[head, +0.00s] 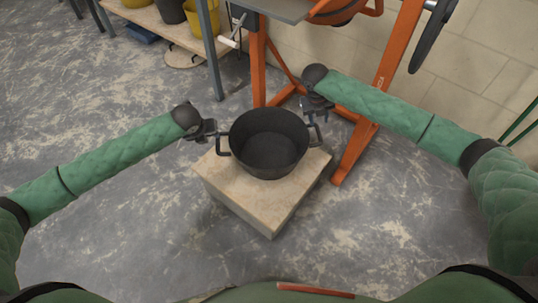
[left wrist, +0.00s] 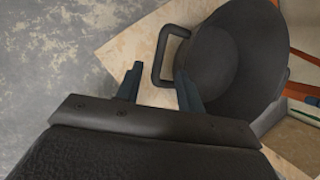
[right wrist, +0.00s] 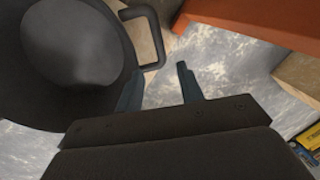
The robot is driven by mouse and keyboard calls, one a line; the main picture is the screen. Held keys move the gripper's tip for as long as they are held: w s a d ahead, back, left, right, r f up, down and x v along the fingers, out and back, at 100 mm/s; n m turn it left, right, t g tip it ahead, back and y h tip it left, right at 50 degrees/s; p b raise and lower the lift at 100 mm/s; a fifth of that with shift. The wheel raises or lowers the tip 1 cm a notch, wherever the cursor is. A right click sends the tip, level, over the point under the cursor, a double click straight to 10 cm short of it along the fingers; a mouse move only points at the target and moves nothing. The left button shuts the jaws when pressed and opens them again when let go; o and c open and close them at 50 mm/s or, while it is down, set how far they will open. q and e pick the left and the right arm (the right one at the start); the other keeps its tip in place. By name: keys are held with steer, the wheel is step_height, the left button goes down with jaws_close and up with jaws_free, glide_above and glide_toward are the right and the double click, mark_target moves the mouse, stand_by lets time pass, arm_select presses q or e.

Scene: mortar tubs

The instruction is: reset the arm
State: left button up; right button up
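A black two-handled mortar tub (head: 270,143) stands upright on a pale block (head: 270,208) in the middle of the head view. My left gripper (head: 212,131) is beside the tub's left handle. In the left wrist view its fingers (left wrist: 158,88) are apart with nothing gripped between them, and the handle (left wrist: 162,60) lies just beyond the tips. My right gripper (head: 312,110) is beside the tub's right handle (head: 318,134). In the right wrist view its fingers (right wrist: 160,85) are apart and empty, and the handle (right wrist: 150,35) lies just beyond the tips.
An orange-framed machine (head: 375,90) stands close behind and right of the tub, near my right arm. A shelf (head: 160,25) with a yellow tub (head: 203,18) and dark tubs is at the back left. The floor left and in front of the block is clear.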

steer(key=shift+r, duration=0.25)
stand_by(0.4)
